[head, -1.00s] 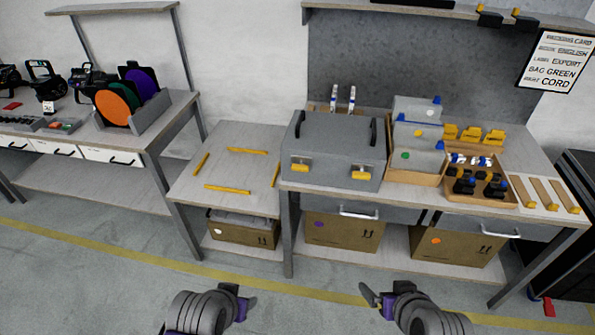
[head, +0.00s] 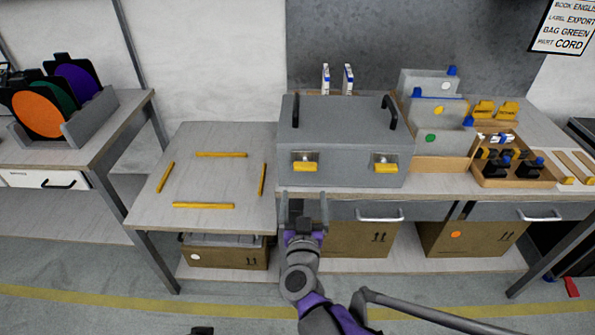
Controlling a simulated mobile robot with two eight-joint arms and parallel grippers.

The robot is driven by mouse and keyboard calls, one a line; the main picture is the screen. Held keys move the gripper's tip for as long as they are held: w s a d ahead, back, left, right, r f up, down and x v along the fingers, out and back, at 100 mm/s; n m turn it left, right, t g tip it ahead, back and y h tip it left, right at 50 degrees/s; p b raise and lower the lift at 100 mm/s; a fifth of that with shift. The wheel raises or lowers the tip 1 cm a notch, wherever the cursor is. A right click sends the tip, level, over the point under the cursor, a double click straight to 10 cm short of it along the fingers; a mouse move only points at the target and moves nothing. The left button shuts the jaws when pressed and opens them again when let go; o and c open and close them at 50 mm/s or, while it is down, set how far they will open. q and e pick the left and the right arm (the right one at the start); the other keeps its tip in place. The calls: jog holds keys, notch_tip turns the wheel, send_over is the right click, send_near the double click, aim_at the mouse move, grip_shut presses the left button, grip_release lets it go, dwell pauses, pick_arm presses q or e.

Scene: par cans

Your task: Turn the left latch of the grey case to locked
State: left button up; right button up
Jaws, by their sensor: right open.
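The grey case (head: 345,135) stands closed on the workbench, with two black handles on its lid. Its left latch (head: 304,167) is a yellow bar lying level on the front face, below a metal fitting. The right latch (head: 385,168) looks alike and also lies level. My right gripper (head: 304,208) is open and empty, fingers pointing up at the bench's front edge, below and in front of the left latch, apart from it. A small dark piece at the bottom edge may be my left gripper (head: 202,330); its jaws are not clear.
A lower side table (head: 215,185) with several yellow strips stands left of the bench. Grey boxes (head: 443,110) and a wooden tray (head: 515,183) stand right of the case. Drawers (head: 365,212) and cartons (head: 350,240) are below the bench top.

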aim_at(305, 170)
jog(key=w, duration=1)
jog(key=shift+w+d+r, duration=0.1)
jog(key=shift+w+d, duration=0.05)
jog(key=shift+w, duration=0.05)
jog(key=c, duration=1.2)
